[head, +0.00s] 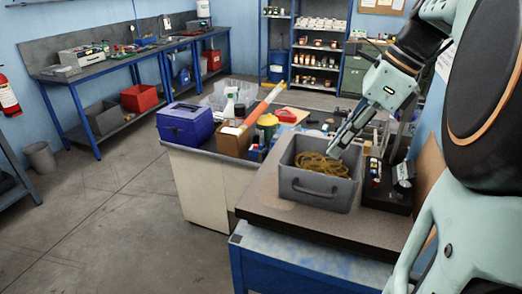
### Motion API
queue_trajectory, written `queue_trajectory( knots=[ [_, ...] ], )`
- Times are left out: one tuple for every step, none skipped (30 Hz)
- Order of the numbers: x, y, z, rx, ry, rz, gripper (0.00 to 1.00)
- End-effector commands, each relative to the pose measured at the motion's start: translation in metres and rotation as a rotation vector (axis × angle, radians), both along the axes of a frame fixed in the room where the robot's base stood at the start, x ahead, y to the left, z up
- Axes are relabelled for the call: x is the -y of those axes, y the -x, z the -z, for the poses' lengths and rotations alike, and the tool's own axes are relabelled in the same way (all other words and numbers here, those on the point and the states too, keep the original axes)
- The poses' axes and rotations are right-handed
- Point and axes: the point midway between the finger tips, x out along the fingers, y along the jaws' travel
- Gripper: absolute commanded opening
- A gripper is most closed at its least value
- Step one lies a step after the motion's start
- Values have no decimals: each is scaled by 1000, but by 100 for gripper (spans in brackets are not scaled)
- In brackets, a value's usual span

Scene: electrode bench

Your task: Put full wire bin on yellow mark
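A grey wire bin (318,196) stands on a brown-topped bench (272,214), with a handle slot on its front wall. Coiled yellow-brown wire (322,167) lies inside it. My gripper (336,152) points down and left, its fingertips over or just inside the bin's back right part. It looks narrow from this side, and I cannot tell whether its fingers are open or shut or touch the bin or wire. I cannot make out a yellow mark in this view.
A black device (388,192) stands close to the bin's right. A blue box (184,124), a brown carton (233,141) and bottles crowd the table behind left. Bare bench top shows in front of the bin.

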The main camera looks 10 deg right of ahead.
Motion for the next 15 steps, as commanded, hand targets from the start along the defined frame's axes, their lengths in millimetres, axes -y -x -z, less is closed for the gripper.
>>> queue_trajectory(
  knots=[
    [6,2,-2,-2,13,14,12],
    [8,2,-3,-5,17,20,12],
    [10,3,-3,-5,22,26,12],
    [10,3,-2,-7,24,29,12],
    [10,3,0,-9,25,31,12],
    [9,2,4,-10,26,32,12],
    [8,1,8,-11,27,33,12],
    [6,1,13,-12,26,32,12],
    [4,-1,19,-11,25,31,12],
    [2,-2,24,-11,25,31,12],
    [0,-3,29,-11,25,30,12],
    [-1,-5,34,-10,26,30,12],
    [-3,-6,38,-11,25,29,12],
    [-4,-7,41,-10,26,30,12],
    [-5,-7,44,-9,26,30,12]
  ],
)
